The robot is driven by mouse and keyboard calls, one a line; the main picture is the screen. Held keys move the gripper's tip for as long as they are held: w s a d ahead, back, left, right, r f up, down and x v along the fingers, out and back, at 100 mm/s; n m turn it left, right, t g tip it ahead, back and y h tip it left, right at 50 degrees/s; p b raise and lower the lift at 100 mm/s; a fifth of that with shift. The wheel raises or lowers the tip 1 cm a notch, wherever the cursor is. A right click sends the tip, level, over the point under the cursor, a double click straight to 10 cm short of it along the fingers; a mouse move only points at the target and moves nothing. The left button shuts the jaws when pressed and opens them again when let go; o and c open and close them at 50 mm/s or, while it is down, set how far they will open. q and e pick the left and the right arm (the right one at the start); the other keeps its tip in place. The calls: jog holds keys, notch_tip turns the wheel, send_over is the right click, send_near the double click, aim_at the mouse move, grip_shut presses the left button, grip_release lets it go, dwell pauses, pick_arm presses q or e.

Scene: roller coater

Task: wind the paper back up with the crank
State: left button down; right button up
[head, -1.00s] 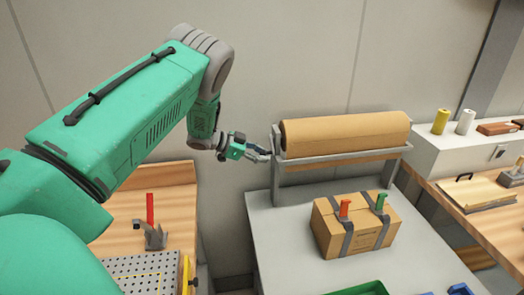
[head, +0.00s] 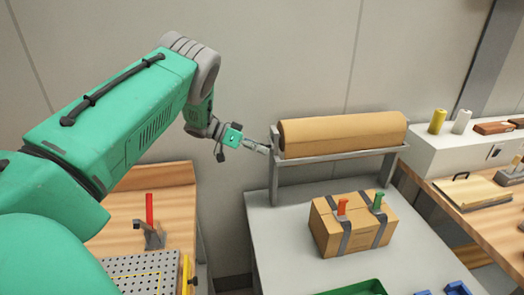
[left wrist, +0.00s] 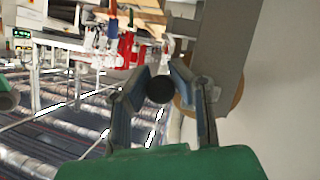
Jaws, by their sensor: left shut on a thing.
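The brown paper roll (head: 345,132) lies level in a grey stand (head: 275,180) at the back of a grey table. My left gripper (head: 266,150) is at the left end of the roll, beside the stand's upright. In the left wrist view, the dark round end of the crank handle (left wrist: 159,89) sits between the fingers of my left gripper (left wrist: 158,78), which is shut on it. The roll's brown edge (left wrist: 238,98) shows behind the stand's grey upright (left wrist: 217,55). The rest of the crank is hidden in the head view. My right gripper is out of view.
A taped cardboard box (head: 340,235) with a red and a green handle stands in front of the roll. A green tray (head: 355,288) is at the near edge. A wooden bench (head: 130,205) stands left, and a white cabinet (head: 450,150) right.

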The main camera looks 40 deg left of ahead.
pick_arm(q)
jog(key=shift+w+a+r, duration=0.1)
jog(key=shift+w+r, duration=0.05)
jog(key=c, duration=1.8)
grip_release()
jog(key=shift+o, duration=0.9)
jog(key=shift+a+f, duration=0.2)
jog(key=shift+f, duration=0.1)
jog(key=shift+d+r, duration=0.1)
jog(key=shift+d, duration=0.05)
jog(key=shift+s+a, duration=0.2)
jog(key=v, duration=1.1)
jog(key=shift+a, duration=0.25)
jog(key=shift+s+r, duration=0.1)
jog(key=shift+r, duration=0.05)
